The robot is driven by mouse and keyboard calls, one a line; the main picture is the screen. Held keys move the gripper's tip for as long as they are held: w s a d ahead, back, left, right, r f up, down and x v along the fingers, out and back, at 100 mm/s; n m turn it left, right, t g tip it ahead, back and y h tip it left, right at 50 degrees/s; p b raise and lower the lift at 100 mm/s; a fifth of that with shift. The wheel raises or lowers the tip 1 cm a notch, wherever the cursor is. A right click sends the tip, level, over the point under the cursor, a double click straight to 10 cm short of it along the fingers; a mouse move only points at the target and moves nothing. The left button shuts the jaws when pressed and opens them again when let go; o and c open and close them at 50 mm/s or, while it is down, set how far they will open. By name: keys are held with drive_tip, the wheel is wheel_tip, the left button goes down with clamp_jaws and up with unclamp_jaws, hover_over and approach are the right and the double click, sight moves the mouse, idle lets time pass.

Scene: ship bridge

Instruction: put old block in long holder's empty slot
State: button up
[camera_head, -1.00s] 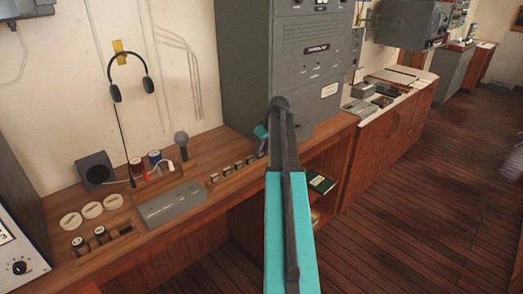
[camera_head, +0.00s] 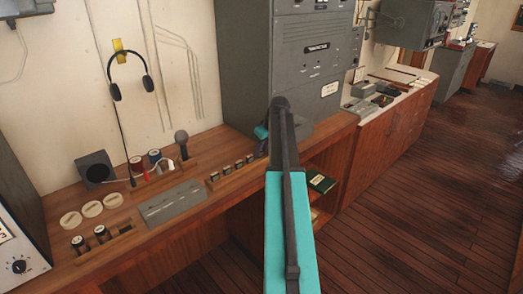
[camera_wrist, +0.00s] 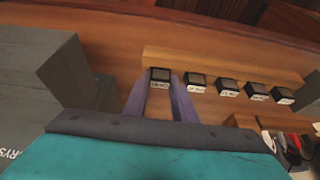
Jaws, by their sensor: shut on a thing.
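The long wooden holder (camera_head: 232,178) lies on the desk with a row of small dark blocks with pale labels. It also shows in the wrist view (camera_wrist: 222,66). In the wrist view my gripper (camera_wrist: 160,82) is shut on the leftmost block (camera_wrist: 160,73), between its two purple-grey fingers. This block lines up with the others at the holder's left end there. I cannot tell whether it is fully seated. Its label is too small to read. In the head view my arm hides the held block, and only a bit of my gripper (camera_head: 262,133) shows.
A grey cabinet (camera_head: 306,80) stands close to the holder's right end. A grey box (camera_head: 171,203), a microphone (camera_head: 181,140), spools (camera_head: 101,235) and white discs (camera_head: 91,209) stand left of the holder. The desk's front edge is close.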

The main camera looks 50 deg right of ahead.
drive_tip(key=shift+f, duration=0.1)
idle(0.7)
drive_tip(key=o, duration=1.1)
drive_tip(key=shift+r, duration=0.2)
drive_tip(key=b+v, duration=0.3)
drive_tip(key=v, duration=1)
drive_tip(key=shift+r, duration=0.2)
drive_tip(key=shift+s, duration=0.1)
drive_tip(key=shift+s, duration=0.1)
